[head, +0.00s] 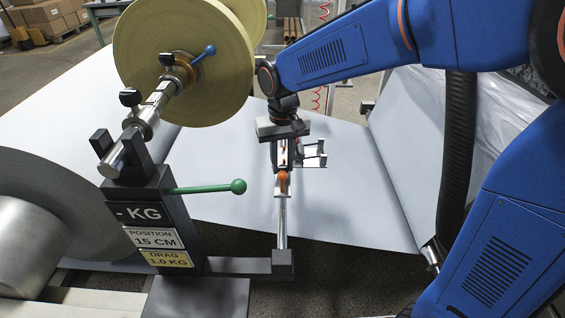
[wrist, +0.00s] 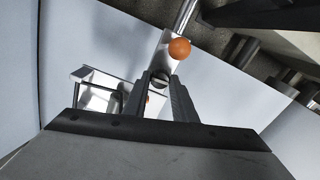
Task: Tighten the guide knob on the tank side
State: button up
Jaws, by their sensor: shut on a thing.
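The edge guide is a metal block with a bracket (head: 315,154) on a silver rod (head: 282,222). An orange ball knob (head: 283,180) sits on its near side and shows clearly in the wrist view (wrist: 179,48), just beyond my fingertips and apart from them. My gripper (head: 285,160) points down at the guide; in the wrist view its two dark fingers (wrist: 163,80) are closed on a small greyish round part (wrist: 160,79) of the guide. A small orange spot (wrist: 147,99) shows beside the left finger, mostly hidden. I cannot tell which knob it belongs to.
A large yellowish roll (head: 185,55) stands on a shaft at upper left. A dark stand (head: 150,205) with a green lever (head: 210,188) and labels is left of the guide. White paper web (head: 230,165) spreads behind. A grey roll (head: 45,225) is at far left.

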aim_at(283, 167)
jog(key=shift+m, duration=1)
jog(key=o, duration=0.8)
jog(key=shift+c, duration=0.2)
jog(key=shift+r, duration=0.15)
notch_tip(283, 167, up, 17)
jog(key=shift+d+r, duration=0.1)
